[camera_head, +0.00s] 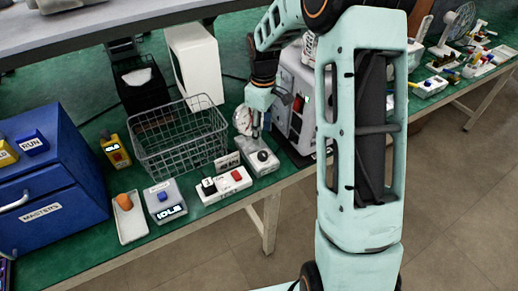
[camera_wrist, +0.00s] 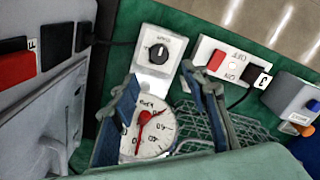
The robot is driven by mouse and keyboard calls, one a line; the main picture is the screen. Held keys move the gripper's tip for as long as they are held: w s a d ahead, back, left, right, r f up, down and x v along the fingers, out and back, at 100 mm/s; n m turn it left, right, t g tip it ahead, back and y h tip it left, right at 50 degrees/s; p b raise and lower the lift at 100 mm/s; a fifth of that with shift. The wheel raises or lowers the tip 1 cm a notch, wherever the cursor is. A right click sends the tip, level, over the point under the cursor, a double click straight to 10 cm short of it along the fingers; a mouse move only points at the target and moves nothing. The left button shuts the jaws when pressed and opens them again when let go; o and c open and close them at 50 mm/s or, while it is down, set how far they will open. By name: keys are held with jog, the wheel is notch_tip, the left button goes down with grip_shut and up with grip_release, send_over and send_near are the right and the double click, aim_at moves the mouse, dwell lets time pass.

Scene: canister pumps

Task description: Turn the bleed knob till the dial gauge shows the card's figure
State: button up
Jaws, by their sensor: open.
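The bleed knob is a black dial (camera_wrist: 158,53) with a white mark, on a pale grey block (camera_wrist: 144,72). In the head view the knob (camera_head: 263,156) sits near the table's front edge, below my gripper (camera_head: 259,115). The round white dial gauge (camera_wrist: 146,134) has a red needle and lies partly behind one of my fingers; it also shows in the head view (camera_head: 242,120). A small card (camera_head: 228,161) stands left of the knob block; its figure is too small to read. In the wrist view my gripper (camera_wrist: 164,78) is open and empty, its fingertips short of the knob.
A switch box (camera_head: 228,185) with red and black parts stands left of the knob block. A wire basket (camera_head: 180,145) is behind it. A grey machine (camera_head: 298,95) stands close on the right. A blue drawer cabinet (camera_head: 50,175) is far left.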

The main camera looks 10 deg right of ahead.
aim_at(262, 154)
notch_tip(262, 154, down, 10)
jog(key=shift+r+p, duration=0.1)
jog(key=shift+p, duration=0.2)
grip_shut()
dwell(0.4)
